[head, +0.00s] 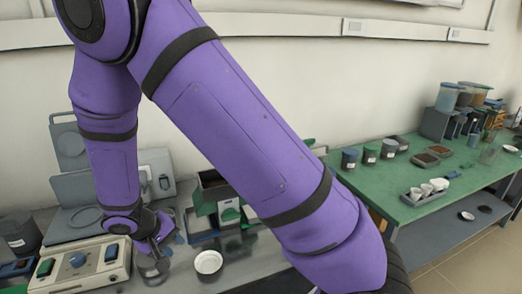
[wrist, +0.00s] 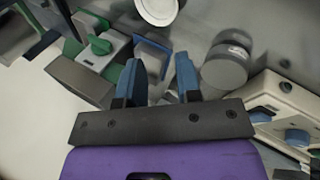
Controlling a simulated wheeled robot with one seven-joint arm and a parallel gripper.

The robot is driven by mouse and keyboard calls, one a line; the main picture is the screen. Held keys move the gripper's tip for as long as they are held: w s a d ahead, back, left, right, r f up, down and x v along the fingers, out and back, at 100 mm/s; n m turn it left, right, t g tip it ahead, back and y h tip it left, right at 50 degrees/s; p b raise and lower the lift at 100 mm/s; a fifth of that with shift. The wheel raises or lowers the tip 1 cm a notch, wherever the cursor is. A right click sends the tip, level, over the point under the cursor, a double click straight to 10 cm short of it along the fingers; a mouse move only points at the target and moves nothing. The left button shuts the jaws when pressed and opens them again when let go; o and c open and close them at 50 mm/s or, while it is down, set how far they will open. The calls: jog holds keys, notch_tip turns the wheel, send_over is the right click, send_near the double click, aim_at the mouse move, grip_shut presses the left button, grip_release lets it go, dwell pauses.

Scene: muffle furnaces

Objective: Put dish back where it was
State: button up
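A round white dish (head: 208,262) sits on the grey bench, to the right of my gripper (head: 162,238) in the head view. In the wrist view the dish (wrist: 158,10) is cut off by the top edge, ahead of my gripper (wrist: 160,65). The two blue fingers stand apart with nothing between them. The dish is clear of the fingers. A grey round container (wrist: 225,68) is close to the right finger in the wrist view.
A cream control box (head: 85,262) with a blue knob is left of my gripper. Green and grey equipment (head: 222,196) stands behind the dish, partly hidden by my arm. A green table (head: 440,205) at right holds a grey tray (head: 424,196) with white crucibles, jars and boxes.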

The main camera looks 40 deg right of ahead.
jog(key=s+d+r+y, duration=0.1)
jog(key=s+d+r, duration=0.15)
jog(key=r, duration=0.45)
jog(key=s+d+r+m+t+y, duration=0.1)
jog(key=d+r, duration=0.3)
jog(key=r, duration=0.3)
jog(key=s+d+r+y, duration=0.2)
jog(key=d+r, duration=0.1)
jog(key=r, duration=0.4)
jog(key=s+d+r+t, duration=0.2)
jog(key=s+r, duration=0.4)
jog(key=s, duration=0.2)
jog(key=s+d+r+t+y, duration=0.1)
jog(key=s+d+r, duration=0.2)
jog(key=s+r, duration=0.3)
jog(key=s, duration=0.2)
jog(key=shift+s+r+t+y, duration=0.15)
jog(key=shift+s+t+y, duration=0.15)
jog(key=shift+s+t, duration=0.1)
jog(key=shift+d, duration=0.1)
